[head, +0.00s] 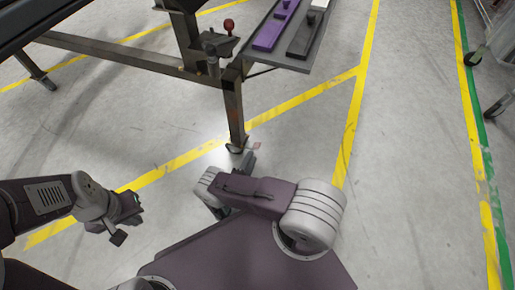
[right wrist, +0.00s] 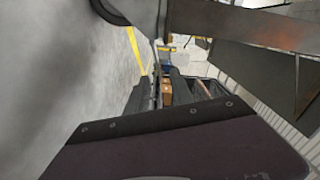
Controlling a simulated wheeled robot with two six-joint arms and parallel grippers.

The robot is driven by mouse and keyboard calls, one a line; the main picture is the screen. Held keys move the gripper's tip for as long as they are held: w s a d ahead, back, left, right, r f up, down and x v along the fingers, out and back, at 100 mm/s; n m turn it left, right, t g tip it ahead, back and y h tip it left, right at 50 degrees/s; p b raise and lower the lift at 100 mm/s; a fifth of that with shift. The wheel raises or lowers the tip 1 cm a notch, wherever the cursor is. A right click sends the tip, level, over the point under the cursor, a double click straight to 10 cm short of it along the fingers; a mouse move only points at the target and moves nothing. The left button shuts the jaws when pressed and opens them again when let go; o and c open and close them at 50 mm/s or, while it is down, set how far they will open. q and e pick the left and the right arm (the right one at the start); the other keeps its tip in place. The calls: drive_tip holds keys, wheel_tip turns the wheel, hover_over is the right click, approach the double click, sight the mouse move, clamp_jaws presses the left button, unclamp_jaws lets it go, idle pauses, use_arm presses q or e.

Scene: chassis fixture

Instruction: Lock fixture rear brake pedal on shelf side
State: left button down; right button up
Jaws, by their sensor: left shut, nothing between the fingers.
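The chassis fixture (head: 232,105) is a brown steel frame; its near leg, on the shelf side, ends in a foot (head: 236,149) close to the floor. My right gripper (head: 248,161) is at that foot, just below and right of it. In the right wrist view its dark fingers (right wrist: 163,90) stand apart with background showing between them. A dark wheel (right wrist: 113,8) and a grey metal bracket (right wrist: 150,18) are ahead at the top. I cannot make out the brake pedal clearly. My left gripper (head: 128,218) is shut and empty, away from the fixture at lower left.
A shelf (head: 292,62) with purple and black parts juts from the fixture above the leg. A red-knobbed lever (head: 228,26) stands on the frame. A wheeled rack (head: 485,60) is at far right.

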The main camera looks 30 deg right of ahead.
sight(257, 145)
drive_tip(key=b+x, duration=0.1)
drive_tip(key=x, duration=0.1)
drive_tip(key=b+x, duration=0.1)
drive_tip(key=x, duration=0.1)
drive_tip(key=b+x, duration=0.1)
drive_tip(key=x, duration=0.1)
drive_tip(key=shift+w+d+f, duration=0.2)
drive_tip(key=shift+d+f, duration=0.05)
drive_tip(key=shift+d, duration=0.1)
drive_tip(key=shift+w+d+r, duration=0.15)
drive_tip(key=shift+w+d, duration=0.15)
drive_tip(key=shift+d, duration=0.1)
clamp_jaws()
